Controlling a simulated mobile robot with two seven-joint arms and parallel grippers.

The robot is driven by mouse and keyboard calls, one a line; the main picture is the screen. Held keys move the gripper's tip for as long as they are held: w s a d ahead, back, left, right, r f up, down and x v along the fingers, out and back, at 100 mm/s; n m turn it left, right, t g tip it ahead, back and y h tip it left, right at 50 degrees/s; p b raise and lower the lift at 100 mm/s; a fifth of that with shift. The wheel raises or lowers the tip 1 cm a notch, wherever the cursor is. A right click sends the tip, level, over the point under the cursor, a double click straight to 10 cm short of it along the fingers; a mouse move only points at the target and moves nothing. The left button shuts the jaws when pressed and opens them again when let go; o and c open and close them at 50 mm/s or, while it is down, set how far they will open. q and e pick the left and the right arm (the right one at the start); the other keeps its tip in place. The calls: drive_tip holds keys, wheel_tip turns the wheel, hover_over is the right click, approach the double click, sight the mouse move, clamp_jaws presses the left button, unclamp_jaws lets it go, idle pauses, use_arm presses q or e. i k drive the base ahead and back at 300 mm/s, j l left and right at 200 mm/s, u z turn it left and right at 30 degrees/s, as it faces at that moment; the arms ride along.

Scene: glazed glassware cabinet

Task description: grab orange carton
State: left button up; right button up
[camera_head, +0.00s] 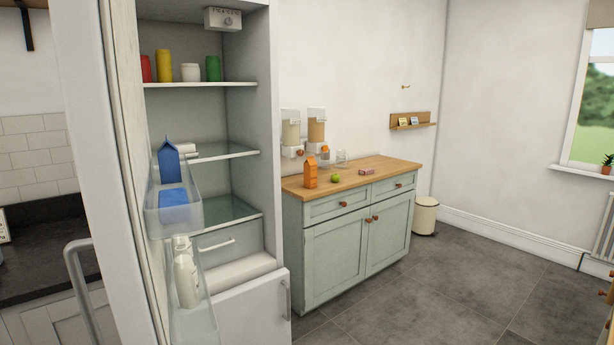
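The orange carton (310,173) stands upright on the wooden top of the green sideboard (353,182), near its left end. It has a gabled top. A green apple or similar round fruit is to its right, apart from it. Neither of my grippers shows in the head view, so I cannot tell their state or their distance from the carton.
An open fridge (205,245) stands left of the sideboard, its door (82,120) swung toward me, with a blue carton (168,160) in a door bin. Two dispensers (316,130) hang above the sideboard. A cream bin (425,217) stands at its right. Grey floor (450,290) lies clear in front.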

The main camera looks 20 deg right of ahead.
sight(310, 167)
drive_tip(key=i+l+u, duration=0.1)
drive_tip(key=l, duration=0.3)
drive_tip(key=i+l+u, duration=0.15)
drive_tip(key=l, duration=0.3)
drive_tip(key=i+l+u, duration=0.3)
drive_tip(key=l, duration=0.45)
drive_tip(key=i+l+u, duration=0.15)
drive_tip(key=i+l, duration=0.2)
drive_tip(key=i+l+u, duration=0.15)
drive_tip(key=i+l, duration=0.15)
drive_tip(key=i+l+u, duration=0.1)
drive_tip(key=i+l, duration=0.15)
drive_tip(key=l, duration=0.25)
drive_tip(key=i+l+u, duration=0.15)
drive_tip(key=i+l, duration=0.15)
drive_tip(key=l, duration=0.15)
